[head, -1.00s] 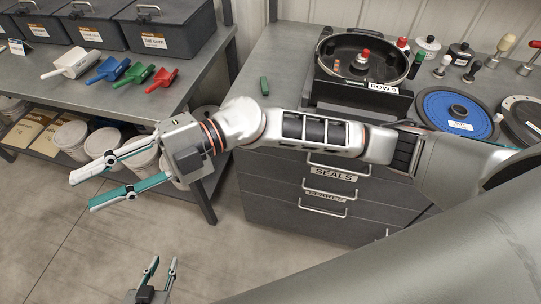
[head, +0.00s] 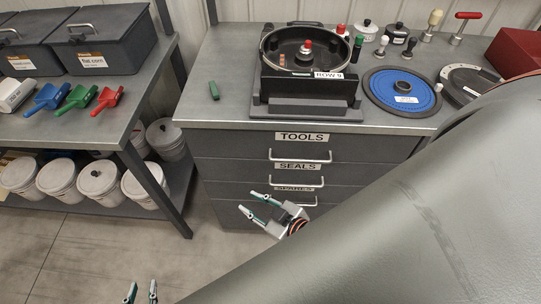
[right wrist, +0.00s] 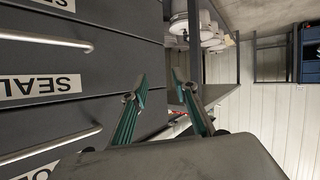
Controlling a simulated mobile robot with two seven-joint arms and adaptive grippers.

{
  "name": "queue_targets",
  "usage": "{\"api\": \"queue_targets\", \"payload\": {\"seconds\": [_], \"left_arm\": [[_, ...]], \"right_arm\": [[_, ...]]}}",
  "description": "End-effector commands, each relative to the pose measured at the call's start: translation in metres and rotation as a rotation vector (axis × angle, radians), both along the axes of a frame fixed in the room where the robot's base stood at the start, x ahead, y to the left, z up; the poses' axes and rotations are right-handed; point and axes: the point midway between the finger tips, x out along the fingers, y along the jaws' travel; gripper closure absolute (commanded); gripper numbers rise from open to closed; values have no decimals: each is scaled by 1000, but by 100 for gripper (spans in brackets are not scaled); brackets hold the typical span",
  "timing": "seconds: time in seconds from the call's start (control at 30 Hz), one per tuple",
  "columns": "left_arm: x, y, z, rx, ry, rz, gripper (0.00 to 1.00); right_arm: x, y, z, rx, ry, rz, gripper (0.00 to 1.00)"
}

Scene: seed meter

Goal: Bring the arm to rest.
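My right gripper (head: 246,200) hangs low in front of the drawer cabinet (head: 222,160), its two teal-edged fingers apart and pointing left. In the right wrist view its fingers (right wrist: 158,76) are spread with nothing between them.
The left table (head: 90,125) carries scoops and bins, with white buckets below. Floor (head: 90,255) in front is clear.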

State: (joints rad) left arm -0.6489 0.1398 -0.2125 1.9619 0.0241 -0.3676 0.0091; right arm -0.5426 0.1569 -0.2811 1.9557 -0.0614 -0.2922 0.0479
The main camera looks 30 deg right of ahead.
Motion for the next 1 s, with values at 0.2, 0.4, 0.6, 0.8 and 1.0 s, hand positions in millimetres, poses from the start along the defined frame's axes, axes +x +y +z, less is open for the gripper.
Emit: {"api": "queue_targets", "payload": {"seconds": [0.2,0.4,0.6,0.8,1.0], "left_arm": [[0,0,0,0,0,0,73],[0,0,0,0,1,0,73],[0,0,0,0,1,0,73],[0,0,0,0,1,0,73],[0,0,0,0,1,0,73]], "right_arm": [[-51,-33,-44,-28,151,-56,71],[-54,-35,-46,-30,159,-59,71],[-53,-34,-46,-30,158,-58,71],[-53,-34,-46,-30,158,-57,71],[-53,-34,-46,-30,158,-57,71]]}}
